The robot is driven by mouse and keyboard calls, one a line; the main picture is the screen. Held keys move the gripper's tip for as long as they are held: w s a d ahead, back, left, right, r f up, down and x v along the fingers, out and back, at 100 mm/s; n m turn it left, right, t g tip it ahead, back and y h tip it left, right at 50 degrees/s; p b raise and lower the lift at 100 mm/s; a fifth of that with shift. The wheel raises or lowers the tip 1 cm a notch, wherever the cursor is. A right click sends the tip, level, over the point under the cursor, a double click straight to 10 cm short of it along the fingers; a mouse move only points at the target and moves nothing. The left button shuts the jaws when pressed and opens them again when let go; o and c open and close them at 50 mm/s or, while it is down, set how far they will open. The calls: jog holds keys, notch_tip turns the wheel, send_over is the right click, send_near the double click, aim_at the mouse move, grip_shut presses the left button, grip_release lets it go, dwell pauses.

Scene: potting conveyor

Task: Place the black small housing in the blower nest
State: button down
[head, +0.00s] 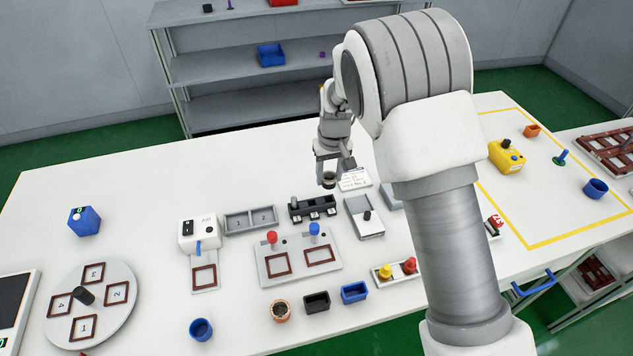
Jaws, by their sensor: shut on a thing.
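My gripper (328,168) is at the back middle of the white table, pointing down. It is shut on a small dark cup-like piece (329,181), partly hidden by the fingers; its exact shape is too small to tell. A black box-shaped housing (316,303) stands at the front, between an orange round pot (280,311) and a blue box housing (354,293). The white blower unit (200,233), marked AIR, stands left of centre. Its nest (204,278), a brown square frame on a white plate, looks empty. My gripper is behind and right of it.
Between them are a grey two-compartment tray (250,220), a black block rack (312,208) and a grey plate with red and blue knobs (298,260). A white card (355,179) stands beside my gripper. A numbered turntable (90,305) is at left.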

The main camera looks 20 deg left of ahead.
jog(key=d+r, duration=0.5)
jog(key=d, duration=0.3)
jog(key=s+d+f+m, duration=0.1)
jog(key=s+d+m, duration=0.1)
jog(key=d, duration=0.4)
jog(key=s+d+f+m, duration=0.2)
jog(key=s+d, duration=0.1)
jog(key=d, duration=0.4)
jog(key=s+d+f+m, duration=0.2)
jog(key=d, duration=0.4)
jog(key=shift+s+d+f+h, duration=0.15)
jog(key=shift+s+d+h, duration=0.05)
jog(key=shift+h, duration=0.2)
jog(key=shift+s+d, duration=0.2)
jog(key=shift+d, duration=0.05)
notch_tip(320, 180, up, 7)
jog(key=p, duration=0.4)
notch_tip(320, 180, down, 7)
jog(key=b, duration=0.4)
jog(key=shift+d+f+b, duration=0.1)
jog(key=shift+f+b, duration=0.05)
jog(key=shift+b, duration=0.15)
